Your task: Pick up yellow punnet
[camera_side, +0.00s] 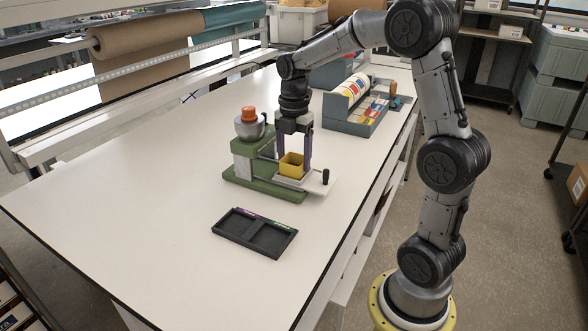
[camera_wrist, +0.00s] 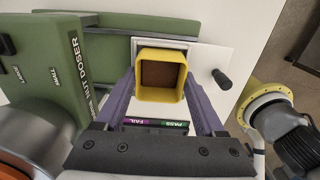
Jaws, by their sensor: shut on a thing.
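The yellow punnet (camera_side: 291,167) is a small open square tub at the pale plate of the green doser (camera_side: 243,160). In the wrist view the punnet (camera_wrist: 161,96) shows its open top and a brown inside. My gripper (camera_side: 294,153) points down over it, with purple fingers on two opposite sides. In the wrist view my gripper (camera_wrist: 161,84) is shut on the punnet's walls. The punnet looks upright. I cannot tell whether its base touches the plate.
A black two-compartment tray (camera_side: 254,233) with purple and green labels lies in front of the doser. A black-knobbed handle (camera_side: 326,176) sticks out at the plate's right. A grey bin with coloured items (camera_side: 356,108) stands behind. The table's front left (camera_side: 120,220) is clear.

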